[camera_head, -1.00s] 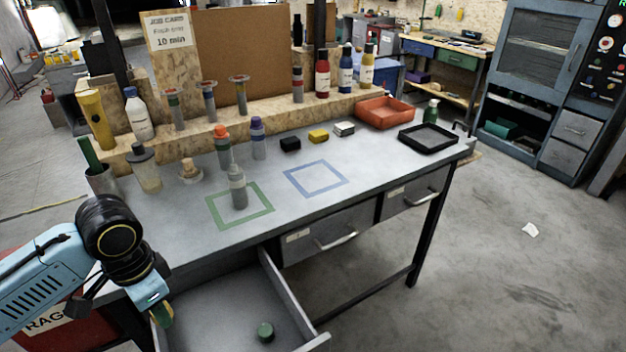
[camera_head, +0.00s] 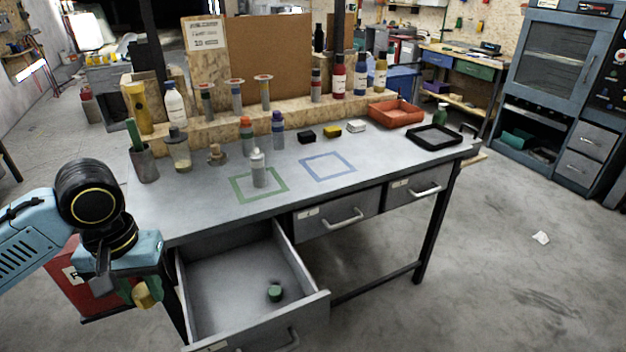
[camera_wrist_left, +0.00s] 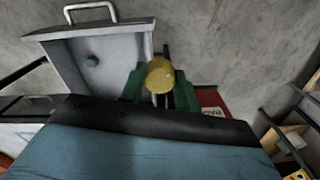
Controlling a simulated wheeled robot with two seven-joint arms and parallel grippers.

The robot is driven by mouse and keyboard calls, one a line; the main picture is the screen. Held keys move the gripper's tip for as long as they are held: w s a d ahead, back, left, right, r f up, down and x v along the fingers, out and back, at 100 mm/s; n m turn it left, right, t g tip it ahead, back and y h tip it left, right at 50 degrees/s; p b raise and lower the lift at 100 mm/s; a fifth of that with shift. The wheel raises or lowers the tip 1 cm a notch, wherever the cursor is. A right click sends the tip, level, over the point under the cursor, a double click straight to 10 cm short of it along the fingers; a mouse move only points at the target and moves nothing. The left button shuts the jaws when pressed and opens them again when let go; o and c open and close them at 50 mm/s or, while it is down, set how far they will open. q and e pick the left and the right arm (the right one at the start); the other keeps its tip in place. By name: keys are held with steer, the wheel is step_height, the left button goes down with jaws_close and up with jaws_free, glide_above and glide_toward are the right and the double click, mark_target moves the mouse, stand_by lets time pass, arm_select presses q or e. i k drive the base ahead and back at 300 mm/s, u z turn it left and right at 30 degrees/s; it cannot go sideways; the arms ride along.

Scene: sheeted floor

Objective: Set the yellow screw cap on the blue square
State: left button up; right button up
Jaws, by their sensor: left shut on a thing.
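The yellow screw cap (camera_head: 146,293) is between the fingers of my left gripper (camera_head: 138,290), which is shut on it. The left wrist view shows the round yellow cap (camera_wrist_left: 160,75) between the green fingertips (camera_wrist_left: 159,84). The gripper hangs in front of the bench's left end, beside the open drawer (camera_head: 310,303) and lower than the bench top. The blue square (camera_head: 327,167) is an empty outline on the bench top, right of the green square (camera_head: 259,184). My right gripper is in neither view.
A grey bottle (camera_head: 259,169) stands in the green square. A green cap (camera_head: 275,293) lies in the open drawer. Bottles and small blocks (camera_head: 331,128) line the back of the bench (camera_head: 219,208). A red box (camera_head: 77,282) stands behind my arm.

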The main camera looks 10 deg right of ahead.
mark_target(327, 166)
steer(key=z, duration=1.3)
steer(key=i, duration=1.4)
steer(key=u, duration=0.7)
steer(key=i, duration=0.7)
steer(key=u, duration=0.6)
